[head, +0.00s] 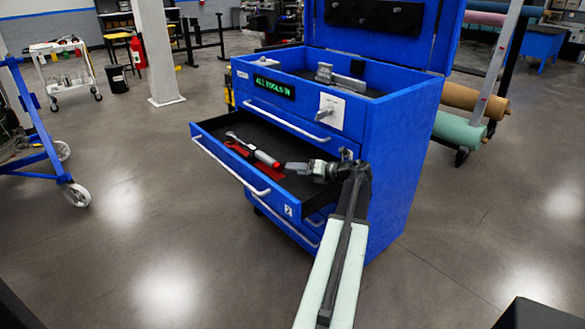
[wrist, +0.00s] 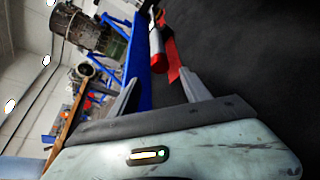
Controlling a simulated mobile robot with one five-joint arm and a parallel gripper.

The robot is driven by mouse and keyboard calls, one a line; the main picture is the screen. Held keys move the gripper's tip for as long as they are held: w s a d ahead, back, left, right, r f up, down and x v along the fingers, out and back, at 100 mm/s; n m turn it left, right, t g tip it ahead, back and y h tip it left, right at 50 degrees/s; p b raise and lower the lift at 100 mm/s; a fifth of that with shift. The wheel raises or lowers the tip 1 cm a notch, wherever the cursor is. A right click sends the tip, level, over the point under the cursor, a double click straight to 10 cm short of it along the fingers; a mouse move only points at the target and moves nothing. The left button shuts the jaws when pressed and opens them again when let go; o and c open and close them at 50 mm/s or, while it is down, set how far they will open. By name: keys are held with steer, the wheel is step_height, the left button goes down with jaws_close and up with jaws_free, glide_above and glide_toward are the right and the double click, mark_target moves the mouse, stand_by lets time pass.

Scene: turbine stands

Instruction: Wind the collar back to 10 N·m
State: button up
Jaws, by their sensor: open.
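A torque wrench (head: 252,149) lies in the open, dark-lined drawer (head: 213,129) of a blue tool cabinet. Its silver head points to the back left, and its grip end is red. In the wrist view the wrench's red end (wrist: 158,62) lies just beyond the fingertips, beside a red patch (wrist: 173,58). My gripper (head: 288,166) is over the drawer, close to the right of the wrench's red end. In the wrist view its two fingers (wrist: 160,88) stand apart with nothing between them. The collar's scale is too small to read.
The blue tool cabinet (head: 390,190) has a lit sign reading "ALL TOOLS IN" (head: 274,88) and an upper tray with metal parts (head: 340,78). A drawer handle (head: 232,166) juts from the open drawer's front. A blue wheeled frame (head: 40,150) stands left. Floor between is clear.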

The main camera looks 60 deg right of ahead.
mark_target(280, 168)
steer(key=shift+w+a+r+n+g+h+p, duration=0.2)
steer(key=shift+a+r+n+g+h+p, duration=0.3)
steer(key=shift+n+p, duration=0.45)
steer(key=shift+a+n+h+p, duration=0.35)
steer(key=shift+n+h+p, duration=0.05)
steer(key=shift+n, duration=0.15)
steer(key=shift+d+n, duration=0.1)
steer(key=shift+n, duration=0.2)
steer(key=shift+w+d+f, duration=0.15)
steer(key=shift+w+f, duration=0.1)
steer(key=shift+f, duration=0.05)
steer(key=b+x, duration=0.3)
steer(key=x, duration=0.3)
steer(key=shift+w+d+f, duration=0.15)
steer(key=shift+w+f, duration=0.15)
steer(key=shift+w, duration=0.35)
jaws_close()
